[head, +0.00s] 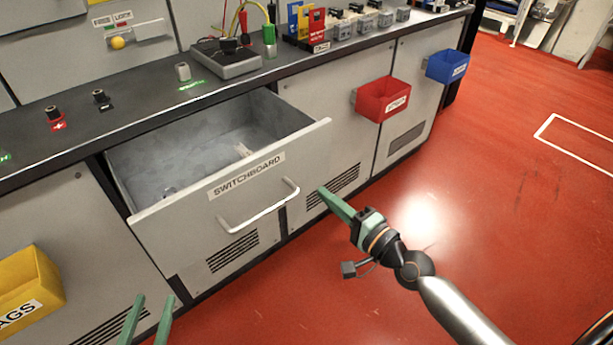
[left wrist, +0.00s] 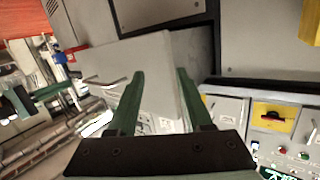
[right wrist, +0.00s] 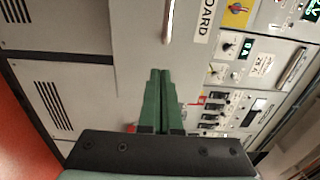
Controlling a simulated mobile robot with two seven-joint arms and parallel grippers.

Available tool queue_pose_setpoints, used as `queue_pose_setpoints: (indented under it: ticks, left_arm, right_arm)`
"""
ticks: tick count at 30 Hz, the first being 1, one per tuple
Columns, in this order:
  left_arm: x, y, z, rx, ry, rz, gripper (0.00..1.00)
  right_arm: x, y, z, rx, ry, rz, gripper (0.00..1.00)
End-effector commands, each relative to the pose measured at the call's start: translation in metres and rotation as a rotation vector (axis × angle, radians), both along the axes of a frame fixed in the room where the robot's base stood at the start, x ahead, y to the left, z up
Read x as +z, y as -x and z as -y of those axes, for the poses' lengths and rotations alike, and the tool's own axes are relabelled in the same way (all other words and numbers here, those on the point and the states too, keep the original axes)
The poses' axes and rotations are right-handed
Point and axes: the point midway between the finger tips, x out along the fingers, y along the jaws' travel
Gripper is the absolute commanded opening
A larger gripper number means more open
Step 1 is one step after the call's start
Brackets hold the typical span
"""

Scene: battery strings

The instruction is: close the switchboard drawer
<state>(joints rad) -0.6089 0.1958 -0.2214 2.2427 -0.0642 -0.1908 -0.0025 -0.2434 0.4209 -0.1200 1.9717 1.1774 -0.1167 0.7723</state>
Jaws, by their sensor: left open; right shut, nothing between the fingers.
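The switchboard drawer (head: 190,209) stands pulled out of the grey cabinet, with a white SWITCHBOARD label and a light bar handle (head: 260,208) on its front. My right gripper (head: 322,191) is shut and empty, just right of the drawer front, its fingers pointing at the vented cabinet panel. In the right wrist view its shut fingers (right wrist: 160,75) lie over the drawer front, below the handle (right wrist: 168,20). My left gripper (head: 152,300) is open and empty, low at the bottom left of the head view. In the left wrist view its open fingers (left wrist: 160,85) show with the drawer beyond them.
A yellow bin (head: 28,280) hangs left of the drawer. A red bin (head: 384,99) and a blue bin (head: 446,66) hang to the right. The dark worktop (head: 130,85) above carries terminals and a grey device. The red floor (head: 480,220) is clear.

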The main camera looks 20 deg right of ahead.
Motion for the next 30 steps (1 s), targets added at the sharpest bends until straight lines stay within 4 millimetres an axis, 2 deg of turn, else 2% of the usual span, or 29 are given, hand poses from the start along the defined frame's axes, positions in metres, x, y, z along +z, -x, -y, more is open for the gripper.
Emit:
queue_pose_setpoints:
  ticks: [5, 12, 18, 30]
  left_arm:
    - [-0.016, 0.004, 0.0, 0.006, 0.0, -0.067, 0.5]
    - [-0.015, 0.004, 0.0, 0.006, 0.0, -0.062, 0.5]
    - [-0.014, 0.003, 0.0, 0.006, -0.001, -0.056, 0.5]
    - [-0.013, 0.003, -0.001, 0.005, -0.001, -0.053, 0.5]
  right_arm:
    - [0.002, -0.031, -0.012, 0.0, -0.004, 0.002, 0.0]
    - [0.0, -0.058, -0.022, 0.001, -0.001, 0.0, 0.0]
    - [0.0, -0.065, -0.024, 0.001, 0.001, -0.001, 0.0]
    - [0.0, -0.067, -0.025, 0.0, 0.001, 0.0, 0.0]
